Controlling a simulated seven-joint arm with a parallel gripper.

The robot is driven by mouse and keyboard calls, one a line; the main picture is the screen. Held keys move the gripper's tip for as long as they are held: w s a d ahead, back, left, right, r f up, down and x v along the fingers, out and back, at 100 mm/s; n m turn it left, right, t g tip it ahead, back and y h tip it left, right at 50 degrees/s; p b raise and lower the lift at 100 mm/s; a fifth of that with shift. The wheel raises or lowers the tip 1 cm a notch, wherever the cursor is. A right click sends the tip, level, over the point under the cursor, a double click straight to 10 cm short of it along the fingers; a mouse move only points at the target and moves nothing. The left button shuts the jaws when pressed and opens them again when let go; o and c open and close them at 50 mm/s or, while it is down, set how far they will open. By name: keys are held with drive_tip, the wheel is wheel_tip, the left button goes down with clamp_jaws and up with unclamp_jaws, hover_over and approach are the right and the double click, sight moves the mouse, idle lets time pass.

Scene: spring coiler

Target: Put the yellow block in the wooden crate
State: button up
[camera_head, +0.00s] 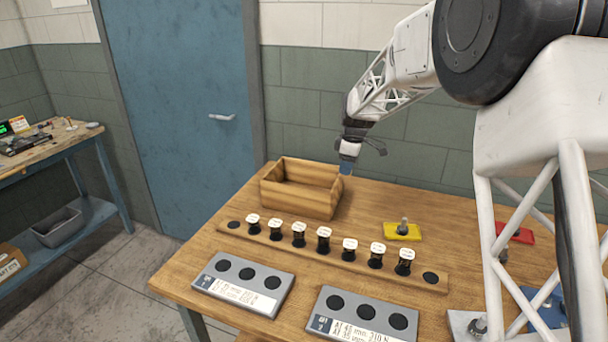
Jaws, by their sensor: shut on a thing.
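The yellow block (390,231) is a flat piece with a grey upright knob, lying on the wooden table right of the wooden crate. The open-topped wooden crate (298,201) stands at the back left of the table; its floor is mostly hidden by its walls. My gripper (347,167) points down at the crate's back right corner in the picture, apart from the yellow block. It is shut on a small blue piece (346,169), mostly hidden. I cannot tell whether it is over the crate or behind it.
A wooden rack (330,259) with several white-topped black spools stands in front of the crate. Two grey labelled trays (243,284) sit at the front edge. A red block (514,232) and a blue block (549,312) lie at right, partly behind my arm.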

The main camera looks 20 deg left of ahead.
drive_tip(key=m, duration=0.1)
hover_over(322, 190)
drive_tip(key=s+d, duration=0.1)
drive_tip(key=s, duration=0.3)
drive_tip(key=shift+s+d+f, duration=0.1)
drive_tip(key=shift+s+f, duration=0.05)
drive_tip(key=shift+f, duration=2.75)
drive_tip(key=shift+f, duration=0.15)
drive_tip(key=shift+f, duration=3)
drive_tip(key=shift+f, duration=1.85)
drive_tip(key=shift+f, duration=0.15)
drive_tip(key=o, duration=0.9)
